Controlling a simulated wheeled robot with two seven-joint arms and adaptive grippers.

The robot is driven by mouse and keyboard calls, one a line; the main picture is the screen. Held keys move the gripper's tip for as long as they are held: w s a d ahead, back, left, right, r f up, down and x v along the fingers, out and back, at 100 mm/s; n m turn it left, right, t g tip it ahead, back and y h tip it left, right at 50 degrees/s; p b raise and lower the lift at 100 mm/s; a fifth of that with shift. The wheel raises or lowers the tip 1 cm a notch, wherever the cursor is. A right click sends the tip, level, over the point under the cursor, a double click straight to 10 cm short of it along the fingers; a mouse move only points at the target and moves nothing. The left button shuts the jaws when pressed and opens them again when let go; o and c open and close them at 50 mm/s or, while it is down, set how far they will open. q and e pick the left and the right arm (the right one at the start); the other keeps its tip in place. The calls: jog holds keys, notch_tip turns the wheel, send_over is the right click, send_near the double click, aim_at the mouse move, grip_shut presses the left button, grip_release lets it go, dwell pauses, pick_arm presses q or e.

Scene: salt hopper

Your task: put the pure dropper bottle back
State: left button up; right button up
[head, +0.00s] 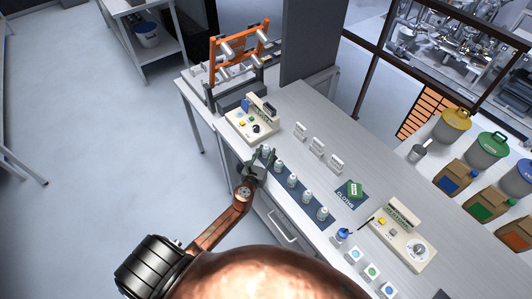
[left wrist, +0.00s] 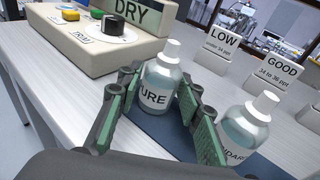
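The pure dropper bottle (left wrist: 157,92), clear with a white cap and a label reading "URE", stands upright at the end of the blue mat (left wrist: 160,135). My left gripper (head: 264,153) is low over that end of the mat (head: 300,196). In the left wrist view its green-padded fingers (left wrist: 157,78) are spread on either side of the bottle. A small gap shows at the left finger; contact at the right finger is unclear. A second bottle (left wrist: 247,120), its label partly hidden, stands just right of the right finger. My right gripper is not in view.
More white-capped bottles (head: 308,197) stand in a row along the mat. The device with the DRY sign (head: 252,120) is close behind the gripper.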

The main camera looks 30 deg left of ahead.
pick_arm(q)
jog(key=shift+o, duration=1.1)
jog(key=shift+s+r, duration=0.15)
jog(key=v, duration=1.1)
jog(key=shift+s, duration=0.35)
